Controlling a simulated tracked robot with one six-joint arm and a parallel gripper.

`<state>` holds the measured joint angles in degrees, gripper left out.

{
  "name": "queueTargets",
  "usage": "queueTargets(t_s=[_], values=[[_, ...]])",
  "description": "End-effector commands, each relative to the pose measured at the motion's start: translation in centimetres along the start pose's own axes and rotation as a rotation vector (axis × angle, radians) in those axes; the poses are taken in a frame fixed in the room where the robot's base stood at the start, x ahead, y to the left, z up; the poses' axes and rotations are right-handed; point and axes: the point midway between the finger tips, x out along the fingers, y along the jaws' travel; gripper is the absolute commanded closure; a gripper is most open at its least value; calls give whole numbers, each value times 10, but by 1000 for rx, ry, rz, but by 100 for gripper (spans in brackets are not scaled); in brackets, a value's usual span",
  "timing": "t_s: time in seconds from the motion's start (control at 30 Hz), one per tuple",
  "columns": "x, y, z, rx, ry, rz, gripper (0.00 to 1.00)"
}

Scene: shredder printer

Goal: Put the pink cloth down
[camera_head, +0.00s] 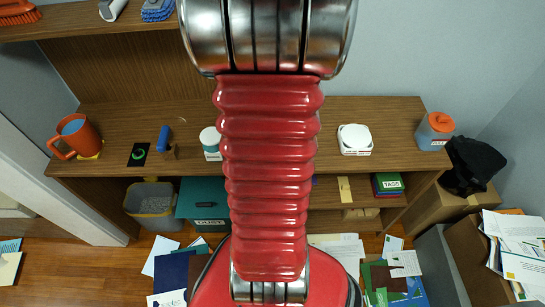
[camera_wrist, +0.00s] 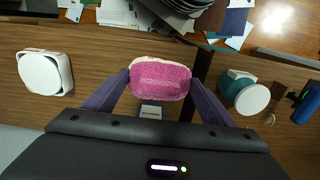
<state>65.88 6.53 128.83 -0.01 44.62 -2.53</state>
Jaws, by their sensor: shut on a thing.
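The pink cloth (camera_wrist: 160,79) is between the two purple fingers of my gripper (camera_wrist: 160,86) in the wrist view. The gripper is shut on it. The cloth is a rounded pink block with a pale edge, seen from above over the wooden desk (camera_wrist: 95,70). I cannot tell how high it is above the desk. In the head view my red arm covers the middle of the desk (camera_head: 345,112), and the gripper and the cloth are hidden.
A white square device (camera_head: 354,139) and a teal-and-white round container (camera_head: 210,141) stand on either side. A small blue-and-cream item (camera_wrist: 151,111) lies near the cloth. An orange mug (camera_head: 76,136) and an orange-lidded container (camera_head: 435,131) stand at the desk's ends. Papers lie on the floor.

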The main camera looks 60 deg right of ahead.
Motion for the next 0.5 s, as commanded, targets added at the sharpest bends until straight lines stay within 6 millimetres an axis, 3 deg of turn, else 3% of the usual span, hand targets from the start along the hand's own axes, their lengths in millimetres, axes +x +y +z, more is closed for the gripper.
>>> queueTargets(t_s=[0.23,0.5], values=[[6,-1,0,-3,-3,0,48],[46,-2,1,-4,-6,0,48]])
